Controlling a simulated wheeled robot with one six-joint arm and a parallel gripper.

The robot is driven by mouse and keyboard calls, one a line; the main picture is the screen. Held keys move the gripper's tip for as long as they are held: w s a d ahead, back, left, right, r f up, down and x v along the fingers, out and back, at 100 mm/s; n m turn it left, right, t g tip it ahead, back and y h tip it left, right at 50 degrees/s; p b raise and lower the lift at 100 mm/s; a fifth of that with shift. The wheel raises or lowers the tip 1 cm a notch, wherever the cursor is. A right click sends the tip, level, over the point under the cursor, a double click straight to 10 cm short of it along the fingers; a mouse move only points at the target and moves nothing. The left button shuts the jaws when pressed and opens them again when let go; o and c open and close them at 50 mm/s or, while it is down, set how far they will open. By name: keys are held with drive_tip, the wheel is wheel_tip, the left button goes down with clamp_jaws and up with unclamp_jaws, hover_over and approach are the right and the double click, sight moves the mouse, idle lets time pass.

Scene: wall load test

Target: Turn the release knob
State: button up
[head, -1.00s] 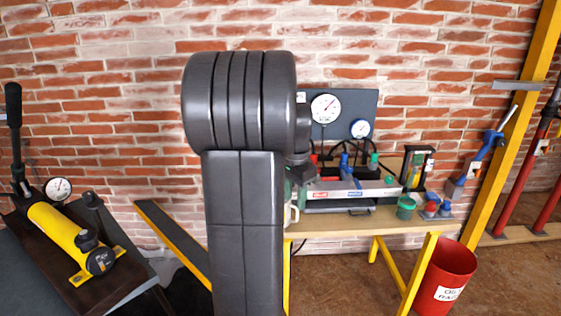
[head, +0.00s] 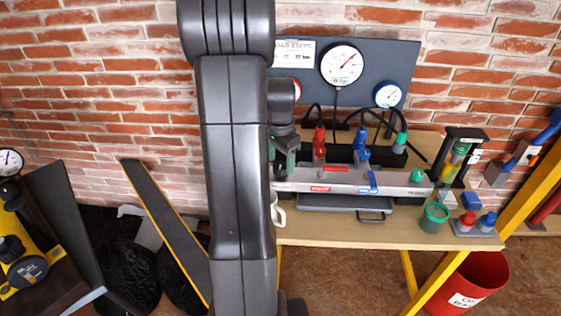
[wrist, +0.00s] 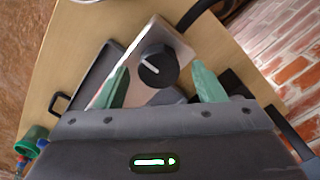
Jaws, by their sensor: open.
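A round black knob (wrist: 158,65) with a white pointer line sits on the pale metal face of a block (wrist: 150,35) in the wrist view. My gripper (wrist: 160,70) is open, with one green finger on each side of the knob and visible gaps between. I cannot tell whether the fingertips are level with the knob in depth. In the head view my gripper (head: 285,155) is at the left end of the long metal block (head: 345,182) on the bench. My arm and gripper hide the knob there.
A gauge panel (head: 300,80) stands behind. A green pot (head: 434,216) and small blue and red items (head: 477,222) sit at the bench's right. A white mug (head: 277,208) is near my arm.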

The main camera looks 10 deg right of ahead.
drive_tip(key=shift+f, duration=0.4)
drive_tip(key=shift+c, duration=0.4)
drive_tip(key=c, duration=0.9)
